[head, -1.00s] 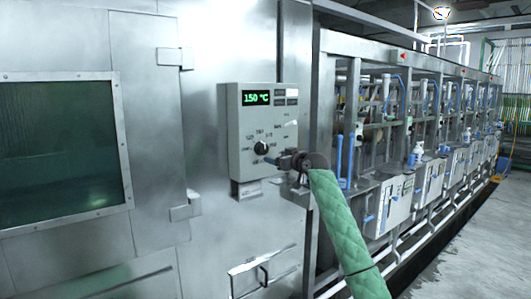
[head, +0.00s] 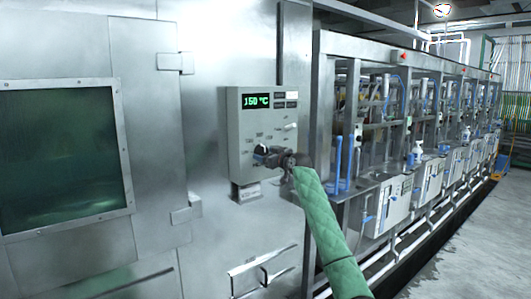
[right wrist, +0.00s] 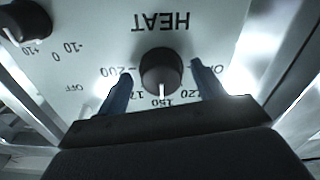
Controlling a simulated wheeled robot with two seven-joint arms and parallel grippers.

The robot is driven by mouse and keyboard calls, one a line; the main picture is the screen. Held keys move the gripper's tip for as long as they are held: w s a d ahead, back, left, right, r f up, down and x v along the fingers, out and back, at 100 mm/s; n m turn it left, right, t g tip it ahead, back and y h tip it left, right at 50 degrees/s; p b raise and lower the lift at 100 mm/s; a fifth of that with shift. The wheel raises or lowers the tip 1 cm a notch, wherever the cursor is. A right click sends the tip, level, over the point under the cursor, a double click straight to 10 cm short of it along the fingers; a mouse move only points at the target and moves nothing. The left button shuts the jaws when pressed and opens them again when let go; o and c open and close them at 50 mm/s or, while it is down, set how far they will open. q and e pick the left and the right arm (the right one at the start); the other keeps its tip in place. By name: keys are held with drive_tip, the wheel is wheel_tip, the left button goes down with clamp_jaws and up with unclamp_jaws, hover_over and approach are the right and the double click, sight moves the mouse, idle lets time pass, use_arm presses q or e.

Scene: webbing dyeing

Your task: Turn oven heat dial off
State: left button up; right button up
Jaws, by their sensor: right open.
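The oven control box (head: 245,105) is a grey panel on the steel oven wall, with a green display (head: 256,101) reading 150 °C. The black heat dial (right wrist: 161,72) sits under the upside-down word HEAT in the right wrist view, its white mark at 150. My right gripper (head: 262,158) is at the front of the box and hides the dial in the head view. In the right wrist view its two blue fingers (right wrist: 161,88) are open, one on each side of the dial, with gaps to it. My left gripper is not in view.
A second black knob (right wrist: 26,20) with a scale from -10 to +10 is at the upper left of the right wrist view. The oven door has a dark window (head: 65,155). A row of dye machines (head: 420,175) runs back on the right beside open floor (head: 470,250).

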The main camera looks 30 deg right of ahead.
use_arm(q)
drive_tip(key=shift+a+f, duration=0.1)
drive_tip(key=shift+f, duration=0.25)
use_arm(e)
drive_tip(key=shift+w, duration=0.25)
drive_tip(key=c, duration=1)
